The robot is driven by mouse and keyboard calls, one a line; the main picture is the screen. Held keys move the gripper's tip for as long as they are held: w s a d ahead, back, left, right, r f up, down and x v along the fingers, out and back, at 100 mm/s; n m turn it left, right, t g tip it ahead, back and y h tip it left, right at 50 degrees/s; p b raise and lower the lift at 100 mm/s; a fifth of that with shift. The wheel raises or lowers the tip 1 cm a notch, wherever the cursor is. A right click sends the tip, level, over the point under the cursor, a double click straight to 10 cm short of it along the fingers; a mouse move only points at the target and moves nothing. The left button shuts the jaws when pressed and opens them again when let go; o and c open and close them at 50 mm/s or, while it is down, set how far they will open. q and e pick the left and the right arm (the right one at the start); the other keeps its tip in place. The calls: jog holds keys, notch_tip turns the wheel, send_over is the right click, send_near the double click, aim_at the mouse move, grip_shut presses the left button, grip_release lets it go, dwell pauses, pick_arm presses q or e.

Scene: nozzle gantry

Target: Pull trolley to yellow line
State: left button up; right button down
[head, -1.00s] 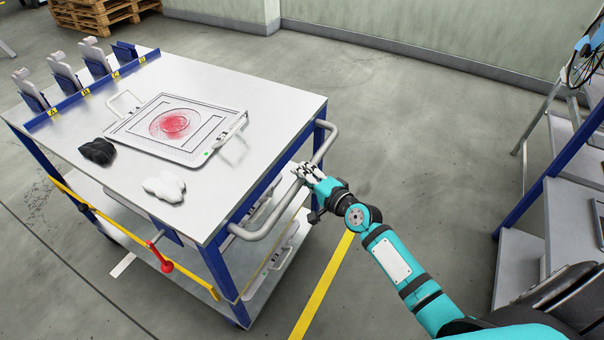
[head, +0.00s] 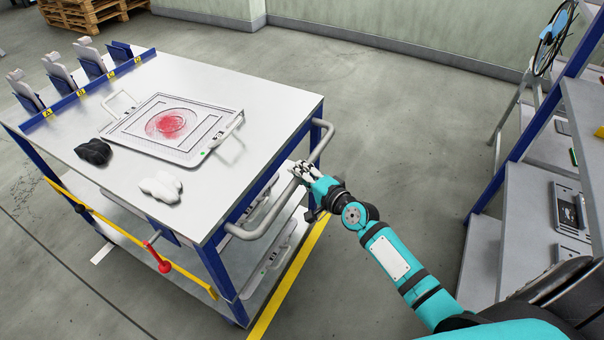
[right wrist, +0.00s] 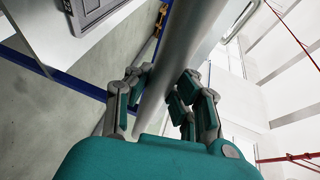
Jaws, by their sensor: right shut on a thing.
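The trolley (head: 258,93) has a grey top, blue frame and a grey tubular push handle (head: 262,230) on its right end. My right gripper (head: 301,170) is shut on this handle. In the right wrist view the fingers (right wrist: 160,88) sit on both sides of the handle tube (right wrist: 185,65). The yellow line (head: 290,280) runs along the floor beside the trolley's right end, and its upper part passes close behind my right forearm. The trolley's near right leg stands just left of the line. My left gripper is not in view.
On the trolley top lie a white tray (head: 188,153) with a red stain, a black glove (head: 93,152) and a white glove (head: 160,187). A red-knobbed lever (head: 164,266) is at its near side. A blue-framed shelf (head: 500,190) stands right. Grey floor between is free.

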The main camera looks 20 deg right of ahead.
jog(key=shift+s+f, duration=0.2)
jog(key=shift+f, duration=0.2)
jog(key=c, duration=1.7)
grip_release()
jog(key=o, duration=0.5)
jog(key=shift+s+d+r, duration=0.15)
jog(key=shift+s, duration=0.05)
jog(key=shift+c, duration=0.2)
jog(key=shift+o, duration=0.6)
jog(key=shift+d+r, duration=0.1)
jog(key=shift+w, duration=0.1)
jog(key=v, duration=1.2)
